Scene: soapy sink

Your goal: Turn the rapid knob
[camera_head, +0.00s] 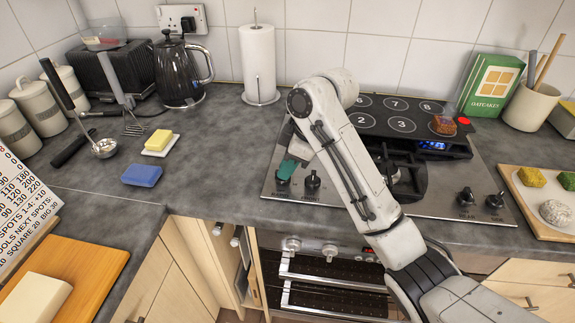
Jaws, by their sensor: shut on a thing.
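The hob front (440,205) carries dark knobs. The far-left knob (284,183) sits at its left front corner, partly covered by a teal piece at the end of my gripper (288,168). A second dark knob (312,181) stands just to its right. Two more knobs, one (466,196) and another (495,200), are at the right.
A black grate (408,178) lies partly behind my arm. A numbered dark panel (375,122) with a brown sponge-like block (443,125) is behind. A paper towel roll (258,65) stands at the back.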

